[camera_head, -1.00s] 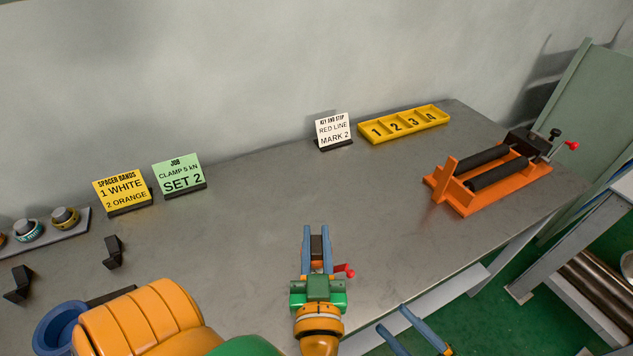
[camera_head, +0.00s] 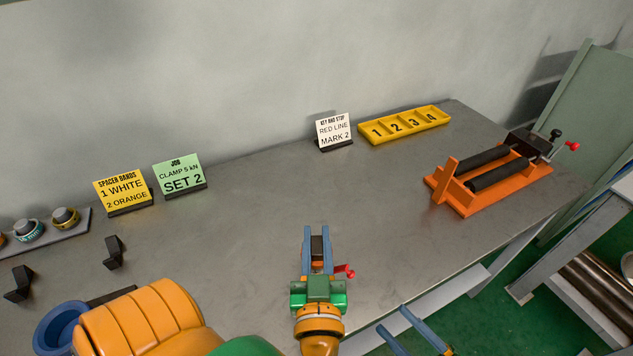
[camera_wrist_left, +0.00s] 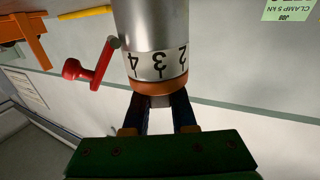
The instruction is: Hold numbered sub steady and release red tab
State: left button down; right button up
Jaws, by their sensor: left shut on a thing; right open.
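The numbered sub (camera_wrist_left: 155,35) is a silver cylinder with a white band showing 2, 3 and 4 and an orange ring at its end. A red tab (camera_wrist_left: 84,72) on a crank-like arm sticks out at its left; the red tab also shows in the head view (camera_head: 345,271). My left gripper (camera_head: 317,232) is shut on a dark block at the sub's end; its fingers show in the left wrist view (camera_wrist_left: 162,108). In the head view the gripper hides most of the sub. My right gripper (camera_head: 394,317) is open and empty, low beside the bench's front edge.
An orange vise (camera_head: 462,205) with dark rollers and a red-knobbed handle stands on the bench (camera_head: 250,215) at right. A yellow numbered tray (camera_head: 443,120) and sign cards, including a white one (camera_head: 333,129), stand at the back. The middle of the bench is clear.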

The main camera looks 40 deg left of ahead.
jog(key=c, duration=0.6)
grip_shut()
jog(key=w+d+r+n+g+h, duration=0.1)
jog(key=d+n+h, duration=0.1)
jog(key=n, duration=1.3)
jog(key=w+d+r+n+g+h, duration=0.2)
jog(key=d+n+h, duration=0.1)
jog(key=n, duration=1.2)
jog(key=shift+w+d+r+h, duration=0.2)
jog(key=shift+w+d+h, duration=0.05)
jog(key=shift+h, duration=0.55)
